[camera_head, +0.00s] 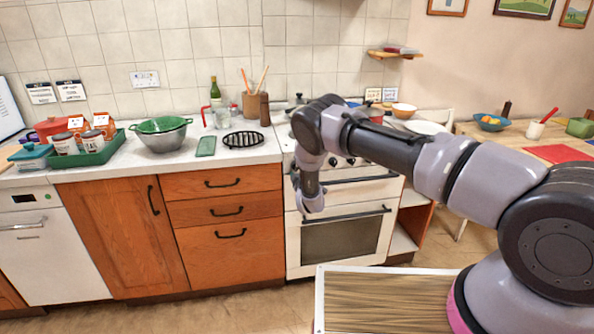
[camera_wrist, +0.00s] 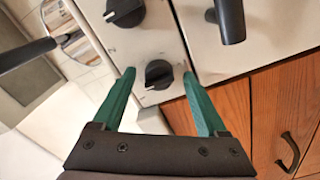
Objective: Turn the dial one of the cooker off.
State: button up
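The white cooker (camera_head: 342,240) stands at the right end of the counter. Some of its dark dials (camera_head: 350,161) show past my arm on its front panel. In the wrist view, one black dial (camera_wrist: 158,74) appears between the tips of my green fingers; I cannot tell whether they touch it. Its ridge lies slanted, close to crosswise in the picture. A second black dial (camera_wrist: 125,12) is further up on the same pale panel. I cannot tell which one is dial one. My gripper (camera_wrist: 159,76) is open and empty. In the head view my arm hides part of the panel.
A dark handle bar (camera_wrist: 230,18) is close to the right finger in the wrist view. The oven door handle (camera_head: 346,216) crosses the cooker front. Wooden drawers (camera_head: 225,195) stand left of the cooker. A wooden-topped surface (camera_head: 385,300) is in the foreground.

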jog(key=v, duration=1)
jog(key=shift+s, duration=0.4)
jog(key=shift+d, duration=0.1)
